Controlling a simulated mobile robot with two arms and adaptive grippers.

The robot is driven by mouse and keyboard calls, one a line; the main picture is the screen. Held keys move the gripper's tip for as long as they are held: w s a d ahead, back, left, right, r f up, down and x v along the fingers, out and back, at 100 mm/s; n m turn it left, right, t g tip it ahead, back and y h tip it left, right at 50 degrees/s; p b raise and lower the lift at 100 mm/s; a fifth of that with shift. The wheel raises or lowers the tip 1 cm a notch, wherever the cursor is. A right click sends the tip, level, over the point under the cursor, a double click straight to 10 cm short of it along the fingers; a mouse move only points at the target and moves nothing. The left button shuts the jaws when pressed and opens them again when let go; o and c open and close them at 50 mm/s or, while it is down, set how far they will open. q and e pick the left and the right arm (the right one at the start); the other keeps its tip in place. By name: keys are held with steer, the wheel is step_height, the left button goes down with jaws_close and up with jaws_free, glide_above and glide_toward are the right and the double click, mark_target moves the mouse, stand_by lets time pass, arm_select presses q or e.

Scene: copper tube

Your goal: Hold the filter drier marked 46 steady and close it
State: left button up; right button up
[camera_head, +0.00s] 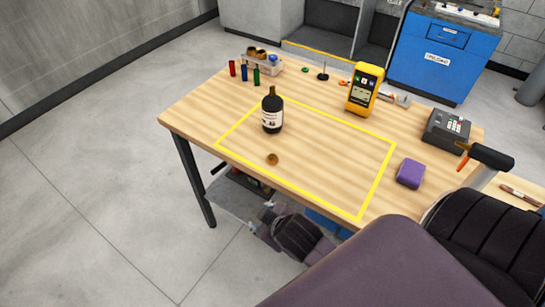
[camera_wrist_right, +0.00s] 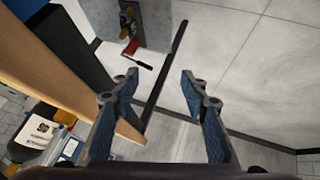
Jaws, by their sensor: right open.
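A dark bottle-shaped vessel with a white label (camera_head: 272,118) stands upright on the table, inside the yellow outline. I take it for the filter drier, but the number is too small to read. Its neck looks brownish. A small copper-brown round piece (camera_head: 272,158), perhaps a cap, lies on the table in front of it, apart from it. My right gripper (camera_head: 256,217) is beyond the table's front edge, low and away from the vessel. The right wrist view shows its two fingers (camera_wrist_right: 150,88) spread with nothing between them. My left gripper is not in view.
The yellow outline (camera_head: 376,181) marks a mostly bare area. A yellow meter (camera_head: 365,88), a grey keypad device (camera_head: 446,130) and a purple block (camera_head: 411,173) stand to the right. Red, blue and green cylinders and a tray (camera_head: 262,66) are at the back left.

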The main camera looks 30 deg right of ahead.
steer(key=w+a+r+n+t+y, duration=0.1)
steer(key=w+a+r+n+t, duration=0.3)
steer(key=w+r, duration=0.65)
steer(key=w+a+r+n+t+y, duration=0.15)
steer(key=w+r+n+t, duration=0.4)
steer(key=r, duration=0.95)
steer(key=a+r+n+t+y, duration=0.2)
steer(key=a+r+n+y, duration=0.5)
steer(key=r+n, duration=0.1)
steer(key=s+a+r+n+g+y, duration=0.2)
steer(key=s+a+n+g+y, duration=0.3)
steer(key=a+n+g+y, duration=0.8)
step_height(320, 180, down, 9)
steer(key=s+d+n+g+h, duration=0.25)
steer(key=n+h, duration=0.45)
steer(key=n, duration=0.6)
steer(key=w+d+f+n+g+h, duration=0.1)
steer(key=d+f+n+g+h, duration=0.15)
steer(key=d+f+h, duration=0.45)
steer(key=d+h, duration=0.2)
steer(key=d, duration=0.6)
steer(key=d+f+n+g+h, duration=0.1)
steer(key=d+h, duration=0.1)
steer(key=d, duration=0.7)
steer(key=d+f+h, duration=0.1)
steer(key=d+h, duration=0.2)
steer(key=d, duration=0.6)
steer(key=shift+w+d+n+g+h, duration=0.25)
steer(key=shift+w+d+n+h, duration=0.1)
steer(key=shift+w+d+n, duration=0.05)
